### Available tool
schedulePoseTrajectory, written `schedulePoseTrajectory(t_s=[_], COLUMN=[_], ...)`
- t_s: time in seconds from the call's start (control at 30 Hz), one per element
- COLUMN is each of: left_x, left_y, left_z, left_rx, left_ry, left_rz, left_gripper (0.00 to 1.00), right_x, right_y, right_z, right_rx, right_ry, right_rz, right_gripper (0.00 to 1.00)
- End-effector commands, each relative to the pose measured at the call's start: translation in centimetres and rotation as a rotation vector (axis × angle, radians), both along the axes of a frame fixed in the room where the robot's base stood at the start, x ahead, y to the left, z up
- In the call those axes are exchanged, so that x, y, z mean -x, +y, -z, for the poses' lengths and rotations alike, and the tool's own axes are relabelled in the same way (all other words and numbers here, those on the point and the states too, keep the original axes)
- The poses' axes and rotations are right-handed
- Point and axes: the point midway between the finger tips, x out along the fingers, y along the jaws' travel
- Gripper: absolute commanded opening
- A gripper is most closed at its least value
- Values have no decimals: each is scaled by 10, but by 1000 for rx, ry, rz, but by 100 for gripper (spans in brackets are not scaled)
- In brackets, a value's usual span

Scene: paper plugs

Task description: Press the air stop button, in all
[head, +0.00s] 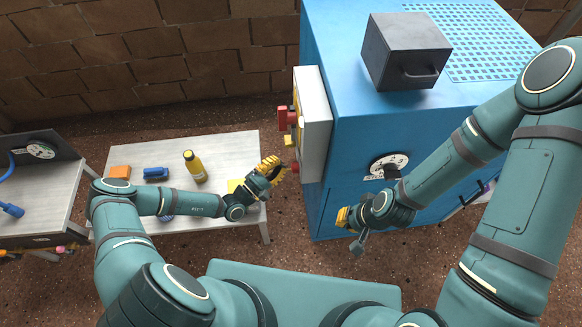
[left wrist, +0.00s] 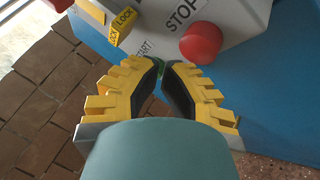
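A red round button (left wrist: 201,42) next to the word STOP sits on a light grey control box (left wrist: 235,15) in the left wrist view. In the head view the box (head: 316,125) is on the left side of a blue machine (head: 350,150). My left gripper (left wrist: 161,66) has its yellow fingertips drawn together just below the START label, to the left of the red button and apart from it. A bit of green shows at the tips, possibly a start button. In the head view the left gripper (head: 277,169) is beside the box's lower part. My right gripper (head: 343,217) is in front of the machine; its fingers are unclear.
A red switch handle (head: 285,118) and a yellow lock piece (left wrist: 122,26) protrude from the box. A grey table (head: 225,150) on the left holds a yellow bottle (head: 194,166), a blue tool (head: 156,173) and an orange block (head: 120,171). A dial (head: 388,164) is near my right arm.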

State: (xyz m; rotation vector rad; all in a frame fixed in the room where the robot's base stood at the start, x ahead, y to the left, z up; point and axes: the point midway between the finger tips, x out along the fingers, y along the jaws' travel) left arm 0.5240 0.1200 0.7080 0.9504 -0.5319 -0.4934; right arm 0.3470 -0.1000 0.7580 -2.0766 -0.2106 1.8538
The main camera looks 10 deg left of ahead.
Motion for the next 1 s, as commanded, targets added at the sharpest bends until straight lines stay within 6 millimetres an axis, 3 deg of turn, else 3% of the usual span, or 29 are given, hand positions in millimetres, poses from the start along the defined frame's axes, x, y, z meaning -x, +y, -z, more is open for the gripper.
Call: schedulePoseTrajectory(t_s=[0.27,0.8,1.0], left_x=[1,13,14], left_y=[3,46,48], left_z=[0,0,0], left_rx=[-1,-2,-1], left_ry=[0,0,1], left_rz=[-1,-2,0], left_gripper=[0,0,0], right_x=[0,0,0], right_y=[0,0,0], right_z=[0,-3,-3], right_rx=[0,0,0], right_ry=[0,0,0], right_rz=[0,0,0], right_gripper=[0,0,0])
